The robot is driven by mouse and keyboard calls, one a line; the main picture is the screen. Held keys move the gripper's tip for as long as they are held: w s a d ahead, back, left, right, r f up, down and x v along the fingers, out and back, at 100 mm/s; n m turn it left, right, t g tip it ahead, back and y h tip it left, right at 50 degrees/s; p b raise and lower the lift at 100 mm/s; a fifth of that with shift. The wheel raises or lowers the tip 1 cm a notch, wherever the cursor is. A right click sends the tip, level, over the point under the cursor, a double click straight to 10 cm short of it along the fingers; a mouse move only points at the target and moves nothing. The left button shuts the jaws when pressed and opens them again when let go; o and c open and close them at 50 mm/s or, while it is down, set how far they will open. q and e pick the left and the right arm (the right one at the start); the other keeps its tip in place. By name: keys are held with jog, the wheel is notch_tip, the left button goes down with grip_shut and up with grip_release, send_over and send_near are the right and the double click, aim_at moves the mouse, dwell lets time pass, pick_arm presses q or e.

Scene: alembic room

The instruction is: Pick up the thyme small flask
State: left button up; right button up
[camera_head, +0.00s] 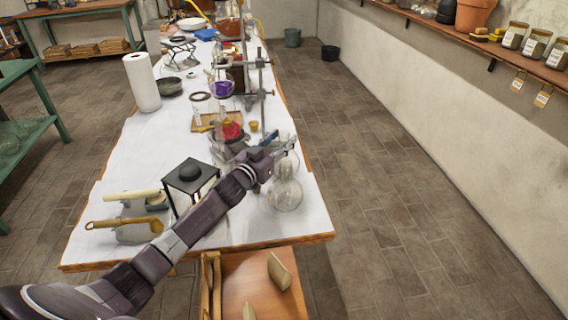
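My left arm reaches from the lower left over the white-covered table. Its gripper (288,146) is over the table's right edge, at a clear glass flask; whether it touches the glass or is open or shut is unclear. A clear round flask (285,194) shows just below the gripper, with a narrower neck upward. More clear glass (283,157) shows behind the fingers. A flask with purple liquid (222,88) and one with red contents (232,131) are farther back. No readable label marks any as thyme. My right gripper is out of view.
A metal stand (262,90) rises behind the gripper. A paper roll (142,82) and a spoon on a rest (125,223) are left. Labelled jars (536,43) line the right wall shelf. The floor right of the table is clear.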

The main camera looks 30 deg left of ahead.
pick_arm(q)
grip_shut()
jog(key=shift+r, duration=0.1)
